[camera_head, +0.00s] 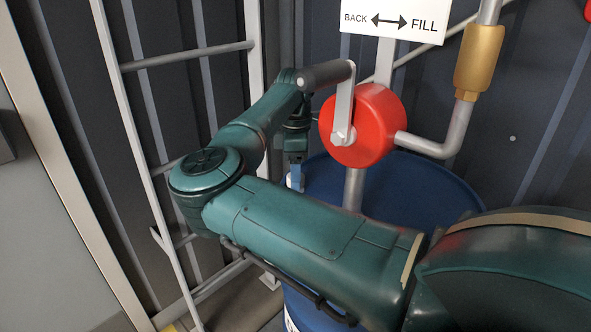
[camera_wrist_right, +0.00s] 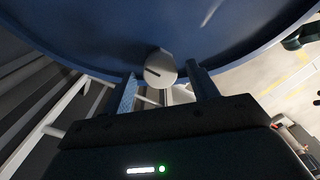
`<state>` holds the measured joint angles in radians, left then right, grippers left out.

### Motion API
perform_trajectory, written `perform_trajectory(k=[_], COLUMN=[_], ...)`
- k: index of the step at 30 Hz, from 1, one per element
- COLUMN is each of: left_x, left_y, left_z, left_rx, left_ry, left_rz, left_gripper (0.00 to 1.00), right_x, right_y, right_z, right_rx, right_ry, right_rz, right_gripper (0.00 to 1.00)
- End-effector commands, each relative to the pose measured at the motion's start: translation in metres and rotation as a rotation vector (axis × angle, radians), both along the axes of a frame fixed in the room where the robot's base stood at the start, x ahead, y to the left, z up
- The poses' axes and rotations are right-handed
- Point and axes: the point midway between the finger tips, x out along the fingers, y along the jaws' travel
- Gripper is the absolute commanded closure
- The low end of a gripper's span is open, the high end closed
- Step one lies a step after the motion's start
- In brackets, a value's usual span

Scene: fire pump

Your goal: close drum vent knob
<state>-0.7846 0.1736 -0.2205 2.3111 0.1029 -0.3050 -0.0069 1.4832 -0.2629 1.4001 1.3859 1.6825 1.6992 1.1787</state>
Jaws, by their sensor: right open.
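The drum vent knob (camera_wrist_right: 160,69) is a pale round knob with a dark line across its face, at the rim of the blue drum (camera_wrist_right: 235,38) in the wrist view. My right gripper (camera_wrist_right: 163,80) is open, with one blue finger on each side of the knob and visible gaps between; whether either finger touches it I cannot tell. In the head view my right gripper (camera_head: 296,178) points down at the left edge of the blue drum (camera_head: 425,185), partly hidden by my own arm. The knob is not clear there. My left gripper is not in view.
A red pump (camera_head: 372,120) with a crank handle (camera_head: 327,74) stands above the drum, close to my right wrist. A grey pipe with a brass fitting (camera_head: 479,62) runs on its right. A ladder-like rail (camera_head: 185,56) stands left, before the dark corrugated wall.

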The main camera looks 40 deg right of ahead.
Motion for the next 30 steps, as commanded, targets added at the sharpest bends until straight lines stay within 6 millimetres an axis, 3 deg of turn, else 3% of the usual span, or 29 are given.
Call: perform_trajectory(k=[8, 21, 30], left_x=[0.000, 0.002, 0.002], left_y=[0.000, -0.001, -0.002], left_z=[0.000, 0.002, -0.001], left_rx=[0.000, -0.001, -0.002], left_ry=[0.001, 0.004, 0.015], left_rz=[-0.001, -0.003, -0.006], left_gripper=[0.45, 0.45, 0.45], right_x=[0.000, 0.000, 0.000], right_y=[0.000, 0.000, 0.000], right_z=[0.010, 0.102, 0.131], right_rx=[-0.001, -0.001, 0.000], right_ry=[-0.001, -0.003, 0.000], right_rz=[0.001, 0.001, -0.001], right_gripper=[0.41, 0.41, 0.41])
